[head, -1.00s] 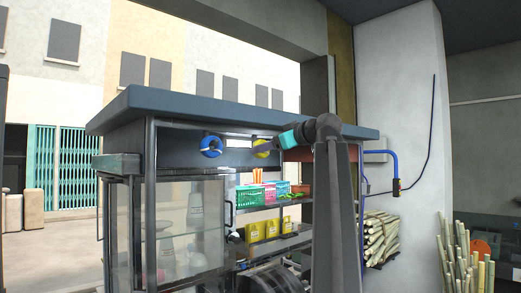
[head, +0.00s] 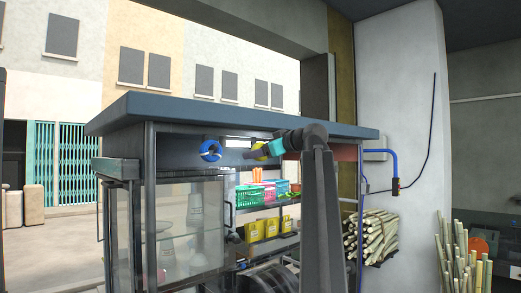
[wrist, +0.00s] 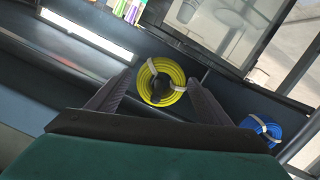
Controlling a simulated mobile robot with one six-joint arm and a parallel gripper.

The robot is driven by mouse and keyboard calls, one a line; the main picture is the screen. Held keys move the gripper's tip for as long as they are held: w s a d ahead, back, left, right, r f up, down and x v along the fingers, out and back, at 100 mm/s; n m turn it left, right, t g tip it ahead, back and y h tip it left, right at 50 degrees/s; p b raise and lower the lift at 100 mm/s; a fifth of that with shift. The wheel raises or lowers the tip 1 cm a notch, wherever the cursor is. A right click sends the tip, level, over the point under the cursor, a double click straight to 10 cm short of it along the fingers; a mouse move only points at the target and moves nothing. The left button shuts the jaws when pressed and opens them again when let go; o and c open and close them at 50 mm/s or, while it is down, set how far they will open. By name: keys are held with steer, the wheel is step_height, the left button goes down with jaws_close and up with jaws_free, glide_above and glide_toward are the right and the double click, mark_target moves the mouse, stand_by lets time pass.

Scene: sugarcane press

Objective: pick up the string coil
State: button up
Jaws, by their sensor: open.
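A yellow coil (wrist: 179,79) with white ties hangs against the dark panel, facing me in the wrist view. It is partly hidden behind my gripper in the head view (head: 259,153). A blue coil (head: 204,153) hangs on the same panel to its left, and it also shows at the lower right of the wrist view (wrist: 262,133). My gripper (wrist: 160,82) is open and empty. Its fingers show on either side of the yellow coil in the wrist view; whether they touch it, I cannot tell.
The stall roof (head: 230,113) runs just above my gripper. Below are a shelf with a teal basket (head: 249,195) and yellow containers (head: 256,231), and a glass case (head: 185,230) at left. A thin hook or peg (wrist: 204,76) stands beside the yellow coil.

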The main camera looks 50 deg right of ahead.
steer(key=shift+w, duration=0.1)
stand_by(0.5)
steer(key=c, duration=1.1)
steer(key=shift+c, duration=0.2)
steer(key=shift+r, duration=0.1)
steer(key=shift+r+b, duration=0.55)
steer(key=shift+b, duration=0.15)
steer(key=s+a+p, duration=0.2)
steer(key=s, duration=1.6)
steer(key=shift+p, duration=0.35)
steer(key=shift+w+a, duration=0.1)
